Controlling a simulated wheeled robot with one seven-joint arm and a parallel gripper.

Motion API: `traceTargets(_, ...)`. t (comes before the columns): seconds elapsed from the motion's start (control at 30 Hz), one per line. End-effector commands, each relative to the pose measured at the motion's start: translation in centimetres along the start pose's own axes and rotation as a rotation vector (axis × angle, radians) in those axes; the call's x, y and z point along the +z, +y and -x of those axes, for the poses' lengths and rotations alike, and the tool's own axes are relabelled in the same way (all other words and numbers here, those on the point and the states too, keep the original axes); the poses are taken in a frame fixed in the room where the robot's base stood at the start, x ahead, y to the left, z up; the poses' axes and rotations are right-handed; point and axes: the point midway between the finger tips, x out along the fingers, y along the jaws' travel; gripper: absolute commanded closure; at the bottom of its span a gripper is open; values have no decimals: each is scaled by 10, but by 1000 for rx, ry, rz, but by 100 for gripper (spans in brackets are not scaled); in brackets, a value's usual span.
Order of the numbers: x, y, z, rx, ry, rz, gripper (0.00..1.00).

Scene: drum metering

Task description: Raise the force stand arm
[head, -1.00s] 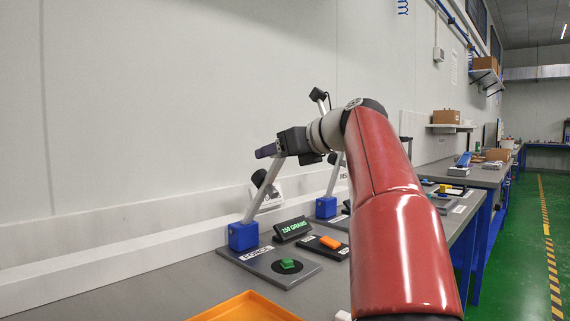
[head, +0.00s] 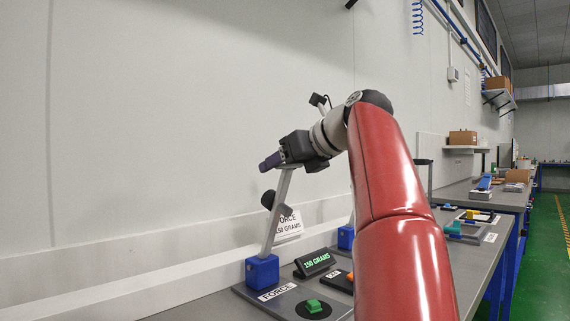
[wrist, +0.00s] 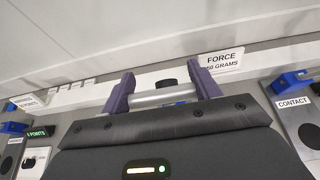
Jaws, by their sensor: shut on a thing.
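The force stand stands on the bench, with a blue block (head: 262,271) on a grey plate labelled FORCE. Its silver arm (head: 275,225) rises steeply from the block, leaning slightly right, with a black round weight (head: 268,199) partway up. My gripper (head: 270,163) is at the arm's top end, its purple fingers around it. In the wrist view, the silver arm (wrist: 160,98) lies between the two purple fingers of my gripper (wrist: 162,90), shut on it. A green block (head: 313,305) sits on a black disc on the plate.
A black display (head: 315,263) reads 150 GRAMS beside the stand. A second blue block (head: 346,238) stands farther back, partly hidden by my red arm. The wall runs close behind the stand. A CONTACT label (wrist: 293,103) shows at the right in the wrist view.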

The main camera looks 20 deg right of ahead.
Motion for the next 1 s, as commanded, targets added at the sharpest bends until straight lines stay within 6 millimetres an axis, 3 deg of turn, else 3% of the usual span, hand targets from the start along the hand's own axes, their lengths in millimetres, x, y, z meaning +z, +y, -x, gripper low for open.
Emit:
traceTargets(0.07, -6, 0, -5, 10, 15, -6, 79)
traceTargets(0.1, -6, 0, -5, 10, 15, -6, 36)
traceTargets(0.27, -4, 0, -4, 7, 11, -4, 16)
traceTargets(0.57, -2, 0, 1, 3, 6, -2, 16)
traceTargets(1.0, -3, -2, 65, 2, 7, -3, 16)
